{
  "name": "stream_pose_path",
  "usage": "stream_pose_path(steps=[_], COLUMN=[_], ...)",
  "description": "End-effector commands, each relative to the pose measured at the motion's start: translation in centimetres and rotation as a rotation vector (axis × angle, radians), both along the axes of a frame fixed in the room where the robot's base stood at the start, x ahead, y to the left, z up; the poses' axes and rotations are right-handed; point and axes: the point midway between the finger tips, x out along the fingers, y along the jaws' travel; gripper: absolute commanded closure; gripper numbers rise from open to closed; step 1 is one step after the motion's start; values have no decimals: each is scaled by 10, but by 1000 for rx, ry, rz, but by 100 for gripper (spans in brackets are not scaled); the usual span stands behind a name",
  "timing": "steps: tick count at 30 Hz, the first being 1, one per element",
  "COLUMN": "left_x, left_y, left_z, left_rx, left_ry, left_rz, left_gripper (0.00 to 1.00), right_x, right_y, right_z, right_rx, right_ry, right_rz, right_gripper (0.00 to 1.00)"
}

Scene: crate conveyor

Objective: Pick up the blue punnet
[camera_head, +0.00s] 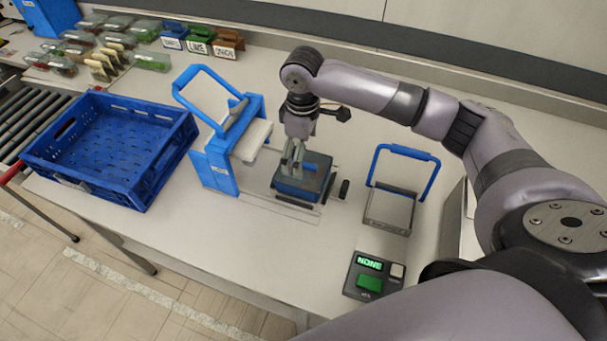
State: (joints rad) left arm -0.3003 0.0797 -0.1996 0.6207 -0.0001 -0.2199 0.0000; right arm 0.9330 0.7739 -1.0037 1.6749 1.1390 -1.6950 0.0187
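The blue punnet (287,187) sits on the worktop in the middle, right of the blue press-like device. It has a dark interior or cover, and its blue side shows at the front. My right gripper (291,165) points down at the punnet's left part, with its fingertips at or just over it. The fingers look close together, but whether they grip the punnet's edge is too small to tell. A small blue piece shows beside the fingers. My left gripper is not in view.
A blue crate (150,185) stands at the left beside a roller conveyor (25,118). A blue-framed device (222,160), a grey plate with a blue handle (388,212) and a box displaying "NONE" (372,278) flank the punnet. Filled punnets and labelled bins (200,42) line the back.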

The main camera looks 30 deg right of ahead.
Motion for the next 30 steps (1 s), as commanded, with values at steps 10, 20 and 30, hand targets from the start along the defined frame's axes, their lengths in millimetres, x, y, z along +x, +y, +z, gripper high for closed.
stream_pose_path(steps=[10, 20, 30], left_x=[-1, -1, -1], left_y=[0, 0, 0], left_z=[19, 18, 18], left_rx=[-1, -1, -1], left_ry=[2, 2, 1], left_rz=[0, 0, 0], left_gripper=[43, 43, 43], right_x=[3, 4, 4], right_y=[2, 2, 1], right_z=[-44, -47, -47], right_rx=[-1, -1, -1], right_ry=[2, 0, 0], right_rz=[0, 1, 0], right_gripper=[0, 5, 27])
